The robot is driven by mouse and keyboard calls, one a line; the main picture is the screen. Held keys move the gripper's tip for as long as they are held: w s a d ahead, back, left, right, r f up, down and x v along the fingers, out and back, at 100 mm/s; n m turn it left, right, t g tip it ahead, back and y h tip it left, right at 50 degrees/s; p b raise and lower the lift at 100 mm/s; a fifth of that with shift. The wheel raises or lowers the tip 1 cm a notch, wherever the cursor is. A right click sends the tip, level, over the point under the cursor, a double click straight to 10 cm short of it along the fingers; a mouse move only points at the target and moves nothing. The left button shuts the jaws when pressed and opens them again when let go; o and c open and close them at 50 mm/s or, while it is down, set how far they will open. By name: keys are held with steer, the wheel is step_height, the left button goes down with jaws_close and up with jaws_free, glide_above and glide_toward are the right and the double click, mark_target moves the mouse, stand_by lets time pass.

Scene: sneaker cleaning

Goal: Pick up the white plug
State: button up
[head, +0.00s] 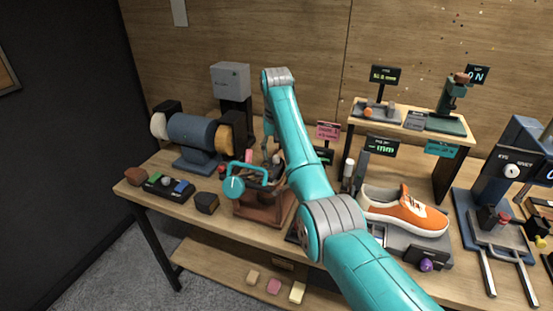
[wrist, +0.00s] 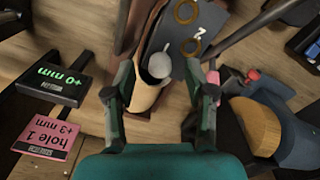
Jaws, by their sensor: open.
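In the wrist view my gripper (wrist: 162,80) is open, its two dark fingers apart with nothing held. A pale rounded piece (wrist: 160,65), which looks like the white plug, shows between and just beyond the fingertips. It sits at a tan, foot-shaped form (wrist: 146,94). I cannot tell whether the fingers are level with it. In the head view another small whitish piece (head: 165,181) lies in a black tray (head: 153,189) at the left of the bench, so which one is the plug is not certain. My arm hides part of the area around the gripper there.
A grinder with a tan wheel (wrist: 255,125) stands close at the wrist view's right. Pink (wrist: 47,135) and green-lettered (wrist: 52,82) signs stand at its left. In the head view an orange sneaker (head: 405,212) rests right of my arm, near a small raised shelf (head: 440,150).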

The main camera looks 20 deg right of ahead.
steer(key=shift+f, duration=0.6)
steer(key=c, duration=1)
steer(key=shift+o, duration=0.2)
steer(key=shift+w+r, duration=0.1)
steer(key=shift+r, duration=0.05)
